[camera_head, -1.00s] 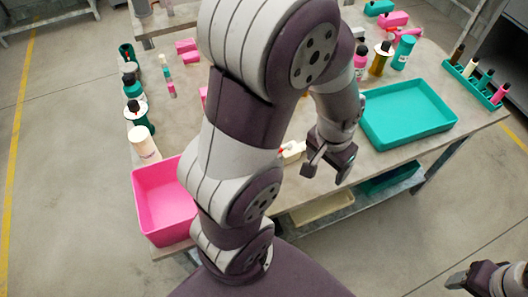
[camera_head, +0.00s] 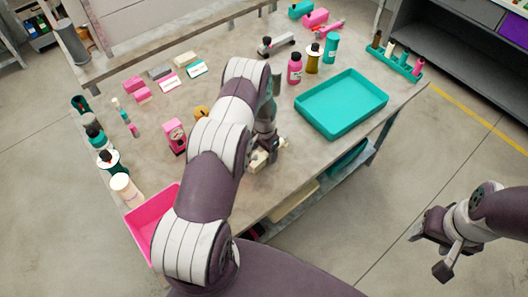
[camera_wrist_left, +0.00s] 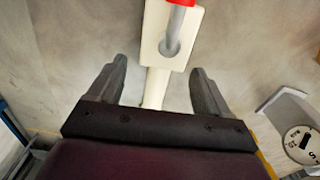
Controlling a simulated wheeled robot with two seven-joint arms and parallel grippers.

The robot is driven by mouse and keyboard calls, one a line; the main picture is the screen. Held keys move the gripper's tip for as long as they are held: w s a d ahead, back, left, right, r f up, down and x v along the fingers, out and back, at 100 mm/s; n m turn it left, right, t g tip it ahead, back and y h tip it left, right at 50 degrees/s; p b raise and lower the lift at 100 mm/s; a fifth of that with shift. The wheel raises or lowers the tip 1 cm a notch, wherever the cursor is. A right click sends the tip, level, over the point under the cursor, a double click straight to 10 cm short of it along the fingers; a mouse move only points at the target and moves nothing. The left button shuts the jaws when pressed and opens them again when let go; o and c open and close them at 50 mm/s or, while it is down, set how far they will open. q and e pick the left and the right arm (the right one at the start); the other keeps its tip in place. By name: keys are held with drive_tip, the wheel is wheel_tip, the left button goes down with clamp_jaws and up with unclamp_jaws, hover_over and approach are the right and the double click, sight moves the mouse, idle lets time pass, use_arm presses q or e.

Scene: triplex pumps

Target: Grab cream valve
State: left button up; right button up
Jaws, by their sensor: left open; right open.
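The cream valve (camera_wrist_left: 150,35) lies on the table, with a grey stem and a red part at the top edge of the left wrist view. Its narrow cream end reaches down between the fingers of my left gripper (camera_wrist_left: 160,66), which is open around it. I cannot tell whether either finger touches it. In the head view the valve (camera_head: 259,160) is partly hidden by my left gripper (camera_head: 266,152) near the table's front edge. My right gripper (camera_head: 430,254) is open and empty, off the table at the right.
A teal tray (camera_head: 381,103) stands right of the left gripper. A pink bin (camera_head: 142,223) is at the table's front left corner. A pink device (camera_head: 175,136) and several bottles stand on the table (camera_head: 225,50). A grey-white part with a dial (camera_wrist_left: 300,140) shows at right in the wrist view.

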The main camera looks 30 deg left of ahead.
use_arm(q)
wheel_tip(320, 180, down, 2)
drive_tip(key=shift+f, duration=0.1)
drive_tip(key=c, duration=1.3)
clamp_jaws()
drive_tip(key=shift+w, duration=0.1)
